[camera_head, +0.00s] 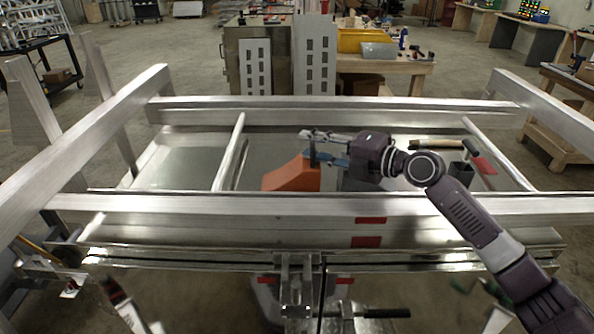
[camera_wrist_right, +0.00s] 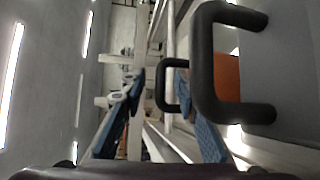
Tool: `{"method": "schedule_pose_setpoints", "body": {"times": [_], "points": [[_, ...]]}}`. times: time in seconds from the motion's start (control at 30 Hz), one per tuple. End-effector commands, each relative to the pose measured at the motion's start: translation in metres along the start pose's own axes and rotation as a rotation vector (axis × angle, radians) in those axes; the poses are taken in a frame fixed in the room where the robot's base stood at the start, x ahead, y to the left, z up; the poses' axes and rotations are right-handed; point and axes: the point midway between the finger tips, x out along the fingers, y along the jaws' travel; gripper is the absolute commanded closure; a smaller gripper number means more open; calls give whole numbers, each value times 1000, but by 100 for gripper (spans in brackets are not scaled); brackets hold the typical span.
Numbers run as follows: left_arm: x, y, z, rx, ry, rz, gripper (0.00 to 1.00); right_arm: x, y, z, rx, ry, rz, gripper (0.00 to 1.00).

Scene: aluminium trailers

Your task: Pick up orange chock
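The orange chock (camera_head: 292,174) sits on the trailer bed inside the aluminium frame, near the middle of the head view. Part of its orange body (camera_wrist_right: 227,76) shows at the right in the right wrist view, behind a black handle (camera_wrist_right: 207,62). My right gripper (camera_head: 320,147) is at the chock's upper right end. In the right wrist view, the blue-padded fingers of my right gripper (camera_wrist_right: 163,108) stand apart. Part of the black handle shows between them, and the fingers are not closed on it. I cannot make out my left gripper.
The trailer's near rail (camera_head: 300,207) runs across in front of the chock, and a crossbar (camera_head: 229,152) stands to its left. A hammer-like tool (camera_head: 437,145) lies to the right. A workbench with a yellow bin (camera_head: 362,40) stands behind the trailer.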

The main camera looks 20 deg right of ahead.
Motion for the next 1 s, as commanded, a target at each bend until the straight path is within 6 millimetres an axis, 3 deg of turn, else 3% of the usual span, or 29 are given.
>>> {"method": "schedule_pose_setpoints", "body": {"times": [0.2,0.47,1.0], "points": [[1,0,1,0,-2,0,60,0,-1,0,-1,0,0,71],[1,0,2,0,-3,0,60,0,-1,0,-1,0,0,100],[0,0,2,0,-3,0,60,0,2,1,-1,-1,5,100]]}}
